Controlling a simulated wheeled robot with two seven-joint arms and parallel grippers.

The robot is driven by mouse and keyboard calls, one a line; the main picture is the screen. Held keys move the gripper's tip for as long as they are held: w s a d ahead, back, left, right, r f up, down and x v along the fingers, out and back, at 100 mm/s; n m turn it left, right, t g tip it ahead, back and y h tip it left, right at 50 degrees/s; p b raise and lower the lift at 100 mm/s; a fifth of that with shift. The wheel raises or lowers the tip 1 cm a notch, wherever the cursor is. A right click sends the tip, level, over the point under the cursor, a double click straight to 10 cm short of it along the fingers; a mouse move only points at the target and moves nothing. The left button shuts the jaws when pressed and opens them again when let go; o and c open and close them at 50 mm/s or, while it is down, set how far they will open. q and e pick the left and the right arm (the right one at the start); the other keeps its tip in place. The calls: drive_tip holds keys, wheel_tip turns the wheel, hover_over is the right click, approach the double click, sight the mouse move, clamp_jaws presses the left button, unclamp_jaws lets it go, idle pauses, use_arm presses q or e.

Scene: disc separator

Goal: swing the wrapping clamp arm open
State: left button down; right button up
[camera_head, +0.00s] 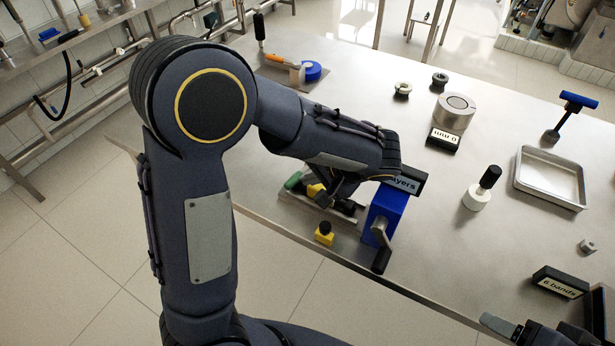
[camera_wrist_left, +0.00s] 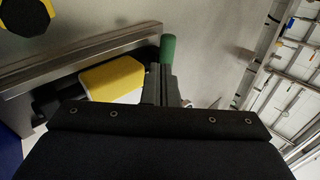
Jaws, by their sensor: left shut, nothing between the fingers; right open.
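The wrapping fixture (camera_head: 340,218) sits at the table's near edge, with a blue box (camera_head: 387,207) and crank (camera_head: 381,240) at its right end. A green handle (camera_head: 293,181), which appears to belong to the clamp arm, shows at its left end; it is upright in the left wrist view (camera_wrist_left: 167,48). A yellow block (camera_wrist_left: 112,78) lies beside it. My left gripper (camera_head: 324,197) is shut and empty over the fixture. In the left wrist view its fingertips (camera_wrist_left: 160,78) overlap the handle's base; contact cannot be told. My right gripper (camera_head: 513,327) is open at the lower right, partly cut off.
A yellow-and-black knob (camera_head: 324,233) stands near the front edge. A white piece with a black handle (camera_head: 480,190), a metal tray (camera_head: 550,179), a steel cylinder (camera_head: 454,113) and a "6 bands" label block (camera_head: 560,282) stand to the right. The table's middle is mostly clear.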

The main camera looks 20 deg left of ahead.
use_arm(q)
drive_tip(key=shift+a+f, duration=0.4)
drive_tip(key=shift+f, duration=0.1)
drive_tip(key=shift+a+m+b, duration=0.25)
drive_tip(key=shift+m+b, duration=0.1)
drive_tip(key=shift+m, duration=0.05)
